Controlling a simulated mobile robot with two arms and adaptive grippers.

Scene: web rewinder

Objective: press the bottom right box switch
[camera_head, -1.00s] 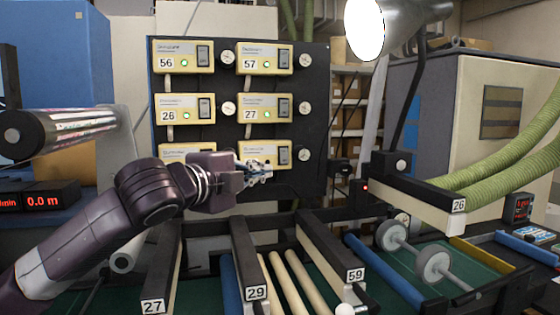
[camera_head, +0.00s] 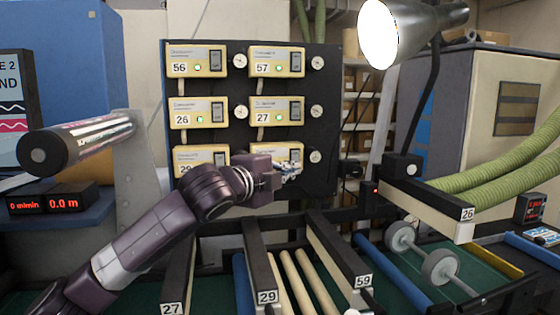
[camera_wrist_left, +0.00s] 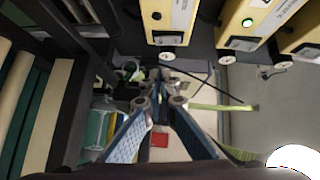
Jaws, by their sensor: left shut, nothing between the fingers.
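The bottom right box (camera_head: 270,152) is a yellow switch box on the black panel. My left gripper and wrist cover much of its front, and its label is hidden. Its dark switch (camera_head: 298,154) shows partly at the right end. My left gripper (camera_head: 294,169) is shut and empty, in front of the lower part of this box. I cannot tell whether the fingertips touch it. My right gripper is not in view.
The black panel (camera_head: 240,95) carries several other boxes, including 57 (camera_head: 277,62) and 27 (camera_head: 277,111), with round gauges (camera_head: 317,111) beside them. Numbered beams (camera_head: 262,250) and rollers lie below. A lamp (camera_head: 400,35) hangs at upper right.

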